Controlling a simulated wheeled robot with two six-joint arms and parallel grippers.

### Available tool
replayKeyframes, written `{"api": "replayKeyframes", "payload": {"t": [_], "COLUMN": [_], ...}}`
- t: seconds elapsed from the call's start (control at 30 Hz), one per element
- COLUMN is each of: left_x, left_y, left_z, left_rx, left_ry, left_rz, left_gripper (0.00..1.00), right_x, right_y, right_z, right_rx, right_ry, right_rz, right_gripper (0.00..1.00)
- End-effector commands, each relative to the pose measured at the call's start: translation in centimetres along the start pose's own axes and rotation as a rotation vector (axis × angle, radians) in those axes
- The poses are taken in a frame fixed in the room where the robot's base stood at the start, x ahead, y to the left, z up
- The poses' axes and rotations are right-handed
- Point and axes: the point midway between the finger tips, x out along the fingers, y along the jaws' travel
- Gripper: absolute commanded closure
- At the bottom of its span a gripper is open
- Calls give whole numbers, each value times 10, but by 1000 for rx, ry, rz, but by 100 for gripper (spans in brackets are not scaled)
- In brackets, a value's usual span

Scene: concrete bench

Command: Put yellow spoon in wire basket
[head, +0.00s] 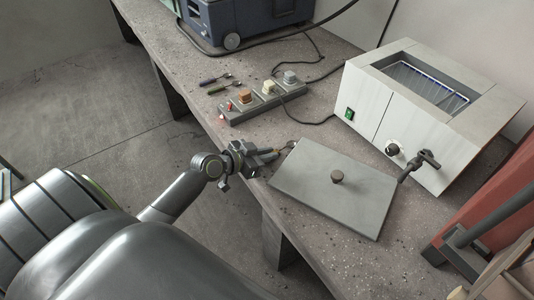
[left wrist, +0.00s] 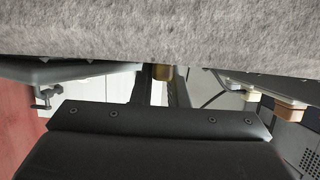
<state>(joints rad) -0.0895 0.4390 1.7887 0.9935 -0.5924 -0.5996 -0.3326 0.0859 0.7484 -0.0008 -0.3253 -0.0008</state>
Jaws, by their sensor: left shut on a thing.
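My left gripper (head: 271,155) is low over the bench's front edge, just left of the grey lid. It is shut on a small yellow-brown piece, which I take to be the yellow spoon (left wrist: 162,73), seen between the fingers in the left wrist view. Most of the spoon is hidden by the fingers; a thin tip shows beyond them in the head view. The wire basket (head: 428,79) sits inside the open basin of the white bath unit (head: 400,116) at the right. My right gripper is not in view.
The grey lid (head: 335,205) with a dark knob lies flat between gripper and bath. A tap (head: 420,161) juts from the bath's front. A power strip (head: 250,105) with plugs and two dark utensils (head: 218,82) lie farther back. A blue case (head: 240,20) stands behind.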

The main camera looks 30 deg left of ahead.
Motion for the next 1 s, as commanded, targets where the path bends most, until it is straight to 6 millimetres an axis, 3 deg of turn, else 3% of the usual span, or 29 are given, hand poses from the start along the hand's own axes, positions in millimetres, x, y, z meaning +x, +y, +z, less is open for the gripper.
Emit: {"api": "replayKeyframes", "payload": {"t": [0.03, 0.17, 0.57, 1.0], "left_x": [0, 0, -2, -88], "left_y": [0, 0, 0, 0], "left_z": [1, 0, -5, -1], "left_rx": [0, 0, 0, 5], "left_ry": [0, 0, 0, -6], "left_rz": [0, 0, 0, 0], "left_gripper": [82, 65, 64, 64], "right_x": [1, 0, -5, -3], "right_y": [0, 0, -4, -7], "right_z": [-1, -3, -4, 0], "right_rx": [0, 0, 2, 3], "right_ry": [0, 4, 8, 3], "right_rz": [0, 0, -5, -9], "right_gripper": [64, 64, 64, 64]}}
